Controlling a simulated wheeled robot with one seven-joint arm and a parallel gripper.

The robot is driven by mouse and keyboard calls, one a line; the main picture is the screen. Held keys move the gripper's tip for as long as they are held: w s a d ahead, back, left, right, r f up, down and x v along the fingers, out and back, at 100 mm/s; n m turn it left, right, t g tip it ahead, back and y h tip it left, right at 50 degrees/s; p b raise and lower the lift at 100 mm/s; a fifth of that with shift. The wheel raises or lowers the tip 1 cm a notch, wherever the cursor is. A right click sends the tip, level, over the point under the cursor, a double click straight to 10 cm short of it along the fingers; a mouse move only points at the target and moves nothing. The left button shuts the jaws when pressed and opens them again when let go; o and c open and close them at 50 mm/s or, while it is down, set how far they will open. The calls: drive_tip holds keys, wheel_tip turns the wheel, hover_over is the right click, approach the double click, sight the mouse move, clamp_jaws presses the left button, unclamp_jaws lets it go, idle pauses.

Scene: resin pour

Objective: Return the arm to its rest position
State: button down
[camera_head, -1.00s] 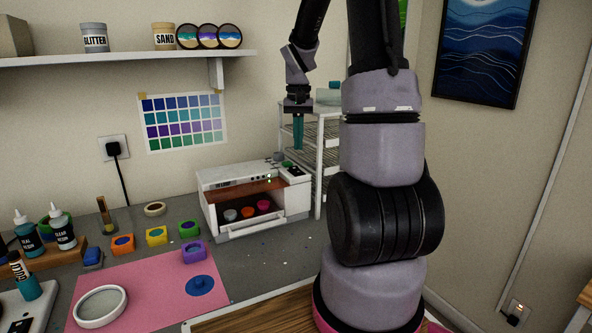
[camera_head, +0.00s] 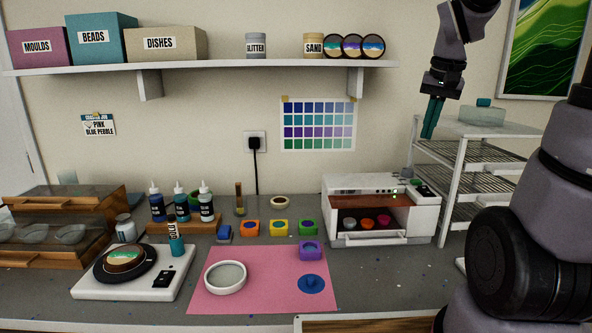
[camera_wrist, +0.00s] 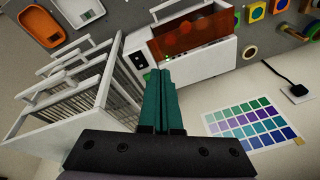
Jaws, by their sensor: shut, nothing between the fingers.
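My gripper (camera_head: 432,118) hangs in the air at the upper right of the head view, with its teal fingers pointing down. It is beside the left end of the white wire rack's top and above the white curing box. In the wrist view its fingers (camera_wrist: 158,100) are together with nothing between them. My arm rises at the right edge of the head view, and its upper part is cut off by the frame.
The white rack (camera_head: 456,133) stands right of the box (camera_head: 425,213); both also show in the wrist view. A shelf (camera_head: 200,68) runs along the wall. Bottles, coloured moulds, a pink mat (camera_head: 240,300) and a scale (camera_head: 90,287) occupy the bench.

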drive_tip(key=s+a+r+t+y, duration=0.1)
drive_tip(key=s+a+r+t, duration=0.1)
drive_tip(key=s, duration=0.4)
drive_tip(key=s+a+r+t, duration=0.2)
drive_tip(key=s+a+r, duration=0.1)
drive_tip(key=s, duration=0.3)
drive_tip(key=shift+s+a+r+n+y, duration=0.25)
drive_tip(key=shift+a+r+n+y, duration=0.15)
drive_tip(key=shift+a, duration=0.4)
